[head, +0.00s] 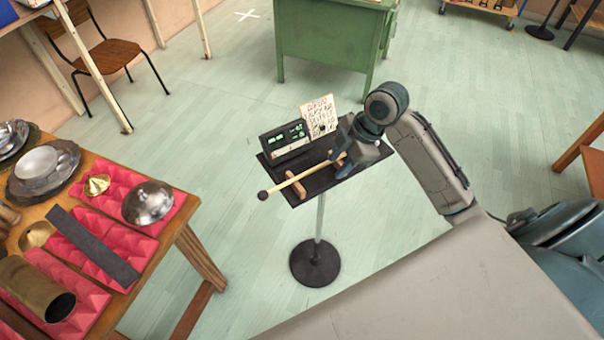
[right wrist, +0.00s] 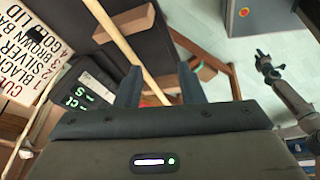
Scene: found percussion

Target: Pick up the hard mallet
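The mallet (head: 305,179) has a pale wooden handle and a small dark round head. It lies across wooden rests (head: 296,187) on a black stand tray (head: 320,181), its head past the tray's left edge. My right gripper (head: 341,157) is at the handle's right end. In the right wrist view, the handle (right wrist: 118,38) runs between the two fingers of my right gripper (right wrist: 160,84), with a gap beside it, so the gripper is open around it. A dark arm end, apparently my left gripper (right wrist: 265,66), shows small at the right; its opening is unclear.
A black box with a green display (head: 285,138) and a written card (head: 319,116) stand at the tray's back. A wooden table (head: 165,217) at left holds a silver lid (head: 148,202), a dark bar (head: 92,246) and a brass cylinder (head: 38,289). Open floor surrounds the stand.

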